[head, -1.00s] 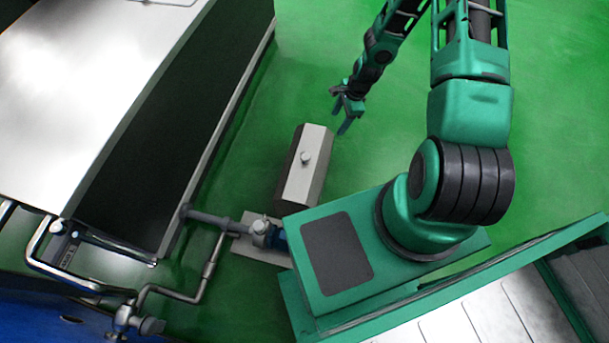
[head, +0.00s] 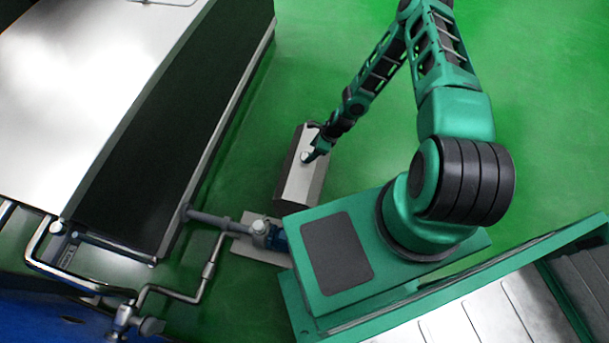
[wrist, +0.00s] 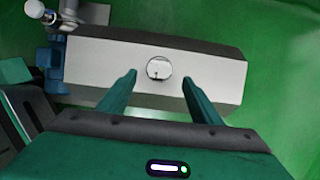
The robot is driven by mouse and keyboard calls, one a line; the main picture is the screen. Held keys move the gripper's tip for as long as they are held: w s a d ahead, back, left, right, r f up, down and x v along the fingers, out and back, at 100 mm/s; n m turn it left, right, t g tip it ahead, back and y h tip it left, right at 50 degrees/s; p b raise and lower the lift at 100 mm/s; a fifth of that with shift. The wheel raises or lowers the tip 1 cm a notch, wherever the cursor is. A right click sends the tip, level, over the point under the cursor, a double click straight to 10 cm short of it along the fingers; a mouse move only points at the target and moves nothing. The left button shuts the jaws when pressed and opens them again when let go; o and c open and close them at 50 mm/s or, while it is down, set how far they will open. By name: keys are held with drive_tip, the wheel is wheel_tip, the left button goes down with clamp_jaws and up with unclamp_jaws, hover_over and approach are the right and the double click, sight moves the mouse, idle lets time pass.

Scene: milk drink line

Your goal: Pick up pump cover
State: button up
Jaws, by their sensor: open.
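The pump cover (head: 301,183) is a long grey-white box with angled sides and a small round knob on top. It sits over the pump near the floor, between the large steel tank and my base. In the wrist view the cover (wrist: 105,65) lies across the picture, with its round knob (wrist: 159,68) near the middle. My gripper (head: 309,156) is at the knob in the head view and partly hides it. In the wrist view my gripper (wrist: 160,77) is open, with one green finger on each side of the knob and a gap to both. Contact cannot be told.
A large steel tank (head: 90,80) stands on the left. A pipe (head: 205,270) and the pump's blue end (head: 279,240) lie below the cover, and the pump end also shows in the wrist view (wrist: 57,68). The green floor right of the cover is clear.

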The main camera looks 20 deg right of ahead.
sight(307, 156)
drive_tip(key=shift+x, duration=2.8)
drive_tip(key=shift+a, duration=0.1)
clamp_jaws()
